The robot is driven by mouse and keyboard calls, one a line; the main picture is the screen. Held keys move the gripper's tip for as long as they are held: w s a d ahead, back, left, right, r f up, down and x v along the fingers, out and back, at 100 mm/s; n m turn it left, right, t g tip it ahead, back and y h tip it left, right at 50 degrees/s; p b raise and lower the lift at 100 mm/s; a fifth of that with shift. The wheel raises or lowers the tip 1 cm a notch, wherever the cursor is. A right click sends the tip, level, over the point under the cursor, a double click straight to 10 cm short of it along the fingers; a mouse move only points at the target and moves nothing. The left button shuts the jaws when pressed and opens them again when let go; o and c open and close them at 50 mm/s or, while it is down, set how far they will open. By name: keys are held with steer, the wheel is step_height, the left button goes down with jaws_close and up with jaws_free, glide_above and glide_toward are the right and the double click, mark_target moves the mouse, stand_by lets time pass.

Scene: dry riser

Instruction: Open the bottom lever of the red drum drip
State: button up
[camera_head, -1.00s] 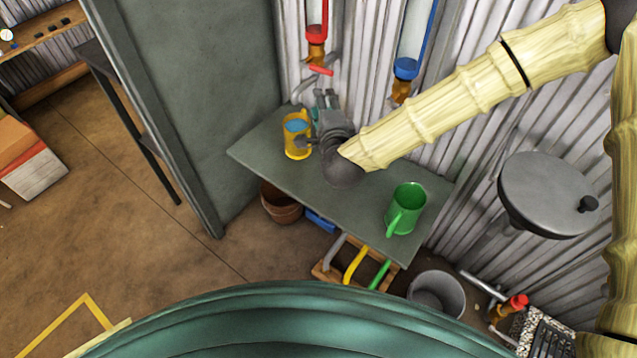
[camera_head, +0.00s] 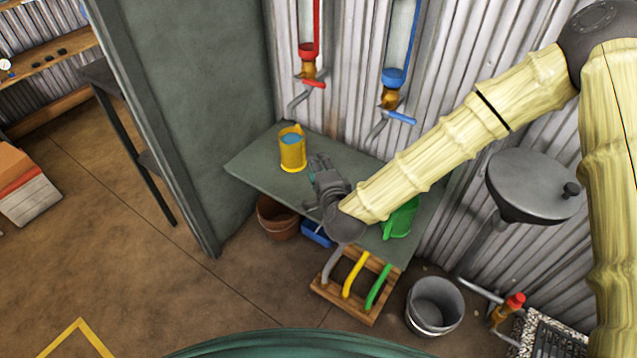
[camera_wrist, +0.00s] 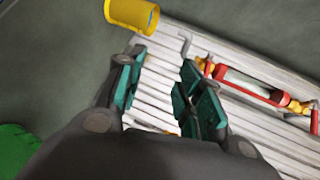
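The red drum drip (camera_head: 307,62) hangs on the corrugated wall at the back, with a brass valve, a red bottom lever (camera_head: 314,84) and a grey hooked spout. In the wrist view its red-framed tube (camera_wrist: 250,85) lies at the right, with the bottom lever (camera_wrist: 208,67) at its left end, beside the spout. My gripper (camera_head: 322,170) is over the table, below and in front of the drip, apart from the lever. In the wrist view my gripper (camera_wrist: 158,88) has its teal-padded fingers spread, with nothing between them.
A yellow mug (camera_head: 292,155) with blue contents stands on the green table (camera_head: 255,165), left of my gripper. A green mug (camera_head: 400,220) is partly hidden behind my arm. A blue drip (camera_head: 392,78) with a blue lever hangs to the right. A grey door panel (camera_head: 185,110) stands at left.

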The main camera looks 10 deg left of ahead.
steer(key=shift+s+d+f, duration=0.15)
steer(key=shift+s+f, duration=0.15)
steer(key=shift+f, duration=0.2)
steer(key=shift+s+d+f, duration=0.15)
steer(key=shift+s+f, duration=0.1)
steer(key=shift+f, duration=0.2)
